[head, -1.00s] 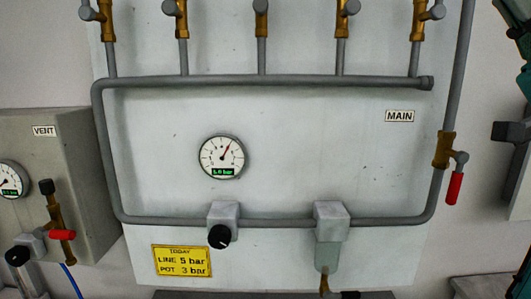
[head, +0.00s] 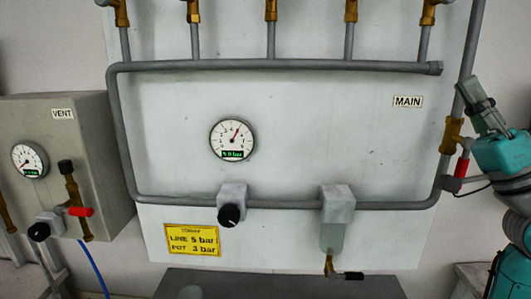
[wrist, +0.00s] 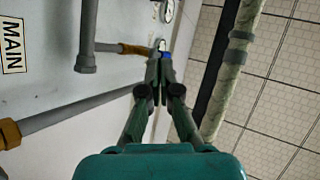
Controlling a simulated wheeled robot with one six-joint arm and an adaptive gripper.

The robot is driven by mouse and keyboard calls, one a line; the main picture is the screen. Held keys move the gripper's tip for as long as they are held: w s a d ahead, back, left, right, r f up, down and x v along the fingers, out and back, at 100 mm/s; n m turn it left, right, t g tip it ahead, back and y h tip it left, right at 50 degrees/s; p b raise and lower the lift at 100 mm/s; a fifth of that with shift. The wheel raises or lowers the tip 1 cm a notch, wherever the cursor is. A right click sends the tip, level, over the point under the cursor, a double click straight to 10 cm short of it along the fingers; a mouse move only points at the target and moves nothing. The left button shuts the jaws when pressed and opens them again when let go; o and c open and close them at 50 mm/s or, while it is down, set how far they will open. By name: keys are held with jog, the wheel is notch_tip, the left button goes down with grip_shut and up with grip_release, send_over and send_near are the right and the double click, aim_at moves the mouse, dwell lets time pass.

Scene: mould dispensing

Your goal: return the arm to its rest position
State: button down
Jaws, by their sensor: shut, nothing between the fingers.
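My gripper (head: 474,90) is at the right edge of the head view, pointing up and to the left beside the right-hand vertical pipe. The teal wrist body (head: 502,152) of my arm is below it. In the wrist view my gripper (wrist: 160,48) has its fingers together at the tips, with nothing held. Its tips overlap the wall and pipework behind, and I cannot tell how far apart they are.
The MAIN panel (head: 300,122) carries pipes, a round gauge (head: 233,140), a black knob (head: 229,215) and a yellow note (head: 192,240). A red-handled valve (head: 461,166) is close to my arm. The grey VENT box (head: 98,140) stands left.

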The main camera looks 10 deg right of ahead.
jog(key=w+a+f+m+h, duration=0.1)
jog(key=w+f+m+h, duration=0.2)
jog(key=f+m+h, duration=0.55)
jog(key=w+a+f+m+h, duration=0.15)
jog(key=f+h, duration=0.45)
jog(key=f, duration=0.8)
jog(key=s+a+f+g+h, duration=0.1)
jog(key=s+a+f+g, duration=0.15)
jog(key=f, duration=0.75)
jog(key=s+a+f+g+h, duration=0.15)
jog(key=a+f, duration=0.25)
jog(key=f, duration=0.5)
jog(key=s+a+f+n+g+y, duration=0.1)
jog(key=s+a+f+n+g, duration=0.1)
jog(key=s+a+f, duration=0.35)
jog(key=s+a+f+n+g, duration=0.2)
jog(key=s+f+n, duration=0.1)
jog(key=s+f, duration=0.55)
jog(key=s+a+f+n+g+y, duration=0.1)
jog(key=s+a+n, duration=0.2)
jog(key=s, duration=0.6)
jog(key=s+a+f+n+g+y, duration=0.1)
jog(key=s+n, duration=0.3)
jog(key=s, duration=0.5)
jog(key=shift+s+a+f+g+y, duration=0.25)
jog(key=shift+s+a+g+y, duration=0.2)
jog(key=shift+a+y, duration=0.35)
jog(key=shift+w+a, duration=0.1)
